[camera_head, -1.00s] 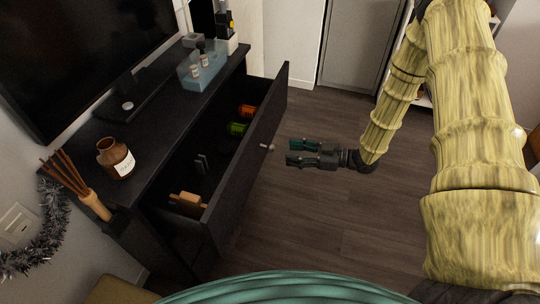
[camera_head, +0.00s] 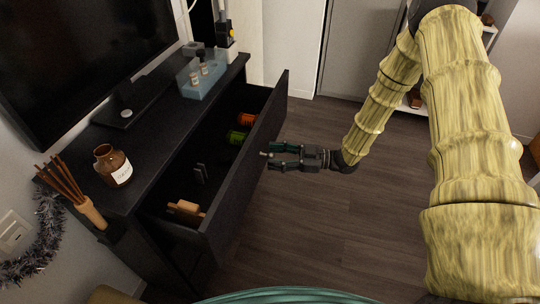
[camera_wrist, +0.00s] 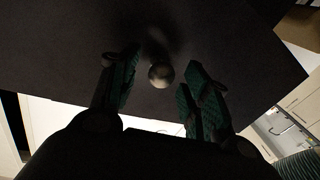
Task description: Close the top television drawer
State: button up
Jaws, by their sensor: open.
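The top television drawer (camera_head: 246,165) is pulled out from the black television cabinet (camera_head: 150,140), its dark front facing right. A small round knob (camera_wrist: 160,74) sticks out from the drawer front. My gripper (camera_head: 272,155) is at the drawer front, near the knob, with its fingers pointing left. In the wrist view my gripper (camera_wrist: 158,88) is open, with one green-padded finger on each side of the knob. I see a gap between the knob and each finger. The knob is mostly hidden by the fingers in the head view.
The drawer holds an orange roll (camera_head: 246,121), a green roll (camera_head: 237,136) and a wooden item (camera_head: 186,212). The wooden floor (camera_head: 310,225) is clear to the right.

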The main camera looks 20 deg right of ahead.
jog(key=shift+x, duration=0.9)
grip_shut()
